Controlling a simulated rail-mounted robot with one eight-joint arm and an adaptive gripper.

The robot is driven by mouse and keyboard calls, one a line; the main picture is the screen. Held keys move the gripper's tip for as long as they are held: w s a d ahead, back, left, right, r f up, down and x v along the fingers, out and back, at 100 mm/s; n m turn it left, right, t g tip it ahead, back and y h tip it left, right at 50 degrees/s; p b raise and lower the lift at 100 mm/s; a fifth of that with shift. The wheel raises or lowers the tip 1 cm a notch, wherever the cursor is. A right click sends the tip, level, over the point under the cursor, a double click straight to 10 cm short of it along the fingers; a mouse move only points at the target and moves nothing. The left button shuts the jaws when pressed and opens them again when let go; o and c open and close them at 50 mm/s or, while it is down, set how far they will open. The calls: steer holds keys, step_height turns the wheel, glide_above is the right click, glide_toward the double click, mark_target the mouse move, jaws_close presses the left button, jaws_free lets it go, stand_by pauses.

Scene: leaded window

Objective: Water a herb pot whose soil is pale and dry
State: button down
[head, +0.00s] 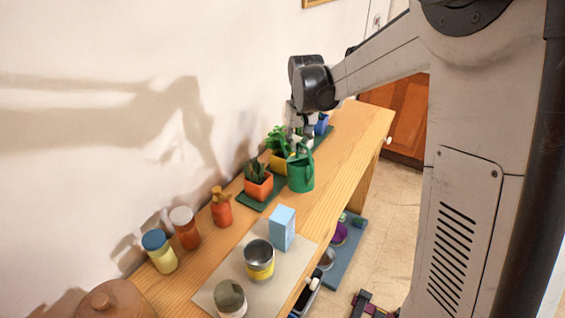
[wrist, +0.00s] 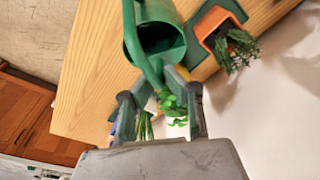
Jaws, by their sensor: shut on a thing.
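A green watering can (head: 301,177) is at the tray's front edge and looks upright; I cannot tell whether it touches the wood. My gripper (head: 303,138) is above it, shut on its handle. The wrist view shows the can (wrist: 152,42) and its open top beyond my gripper (wrist: 163,84). An orange pot (head: 259,188) with a dark spiky plant stands left of the can; it also shows in the wrist view (wrist: 212,24). A yellow pot (head: 277,163) with leafy herbs is behind the can. A blue pot (head: 321,127) is farther along.
The pots stand on a green tray (head: 249,206) on a wooden table (head: 335,185) by the wall. Nearer are a light blue box (head: 282,228), an open yellow-banded can (head: 259,262), several jars and an orange dispenser bottle (head: 221,208). The table's right front strip is clear.

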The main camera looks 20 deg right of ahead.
steer(key=shift+r+p, duration=1.3)
steer(key=shift+r, duration=1.5)
steer(key=shift+f, duration=0.1)
steer(key=shift+s+f+t+b, duration=0.25)
steer(key=shift+f+t+b, duration=0.15)
steer(key=shift+f+b, duration=0.2)
steer(key=shift+s+f+t+b, duration=0.2)
steer(key=shift+f+t+b, duration=0.25)
steer(key=shift+f+b, duration=0.1)
steer(key=shift+s+f+t+b, duration=0.2)
steer(key=shift+f+t+b, duration=0.25)
steer(key=shift+b, duration=0.05)
steer(key=shift+d, duration=0.15)
